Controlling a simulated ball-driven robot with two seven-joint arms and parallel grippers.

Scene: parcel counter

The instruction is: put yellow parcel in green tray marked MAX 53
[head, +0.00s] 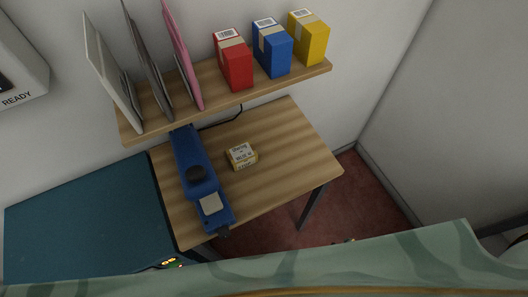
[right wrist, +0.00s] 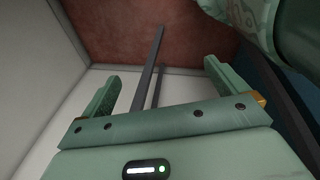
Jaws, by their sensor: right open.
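A yellow parcel (head: 312,42) with a white label stands upright on the wall shelf, at its right end in the head view. A smaller pale yellow box (head: 241,156) with printed labels lies on the wooden table. No green tray marked MAX 53 shows in either view. My right gripper (right wrist: 160,72) is open in the right wrist view, with nothing between its fingers. It is away from both yellow boxes, with a dark table leg and the red floor beyond it. My left gripper is not in view.
A blue parcel (head: 272,52) and a red parcel (head: 234,64) stand beside the yellow one. Upright folders (head: 183,58) fill the left of the shelf (head: 207,91). A long blue device (head: 197,172) lies on the table (head: 290,150), whose right part is clear. A teal surface (head: 85,225) is at left.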

